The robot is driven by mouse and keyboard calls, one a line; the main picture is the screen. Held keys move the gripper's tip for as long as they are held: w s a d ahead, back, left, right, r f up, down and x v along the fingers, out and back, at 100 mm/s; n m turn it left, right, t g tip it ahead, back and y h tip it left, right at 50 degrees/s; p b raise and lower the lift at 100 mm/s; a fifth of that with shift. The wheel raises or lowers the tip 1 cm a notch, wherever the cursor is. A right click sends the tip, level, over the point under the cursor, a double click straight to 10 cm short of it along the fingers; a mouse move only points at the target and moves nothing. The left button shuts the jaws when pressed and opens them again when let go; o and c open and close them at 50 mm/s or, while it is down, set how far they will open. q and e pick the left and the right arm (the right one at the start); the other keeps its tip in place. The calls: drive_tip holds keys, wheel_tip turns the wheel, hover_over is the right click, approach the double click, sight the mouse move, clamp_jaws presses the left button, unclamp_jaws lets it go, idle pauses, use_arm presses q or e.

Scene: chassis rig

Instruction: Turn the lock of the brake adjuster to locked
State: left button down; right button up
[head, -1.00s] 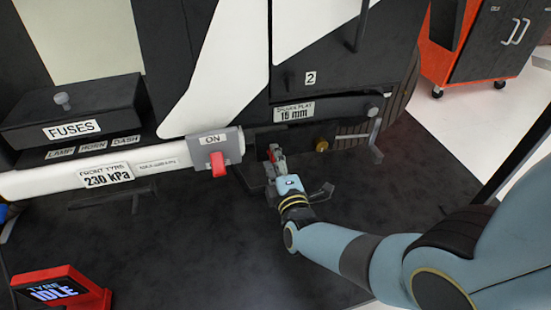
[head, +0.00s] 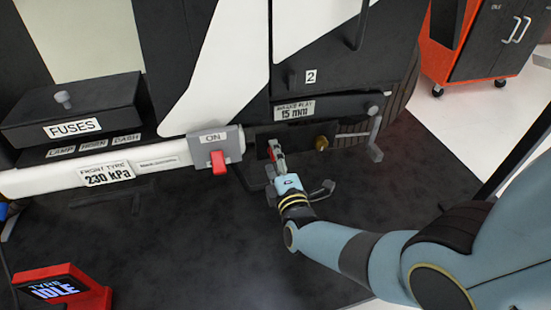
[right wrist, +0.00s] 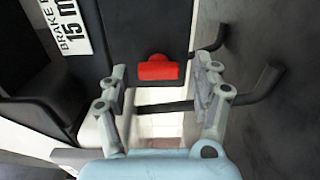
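The brake adjuster is the dark panel (head: 298,141) under a label reading 15 mm (head: 294,112). A brass knob (head: 322,143) sits on its right. Its red lock (right wrist: 158,68) shows in the right wrist view, a short red bar lying crosswise on the dark panel. My right gripper (head: 276,150) is at the panel's left part and partly covers the lock in the head view. In the right wrist view the gripper (right wrist: 162,82) is open, with one finger on each side of the red lock and a gap on both sides. My left gripper is not seen.
A grey ON plate with a red switch (head: 218,163) is close left of my right gripper. A grey lever (head: 374,135) stands at the right, and a pedal (head: 322,190) is beside my right wrist. A FUSES box (head: 75,112) is at the left. Open dark floor lies in front.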

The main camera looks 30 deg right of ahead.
drive_tip(key=v, duration=1.2)
idle(0.3)
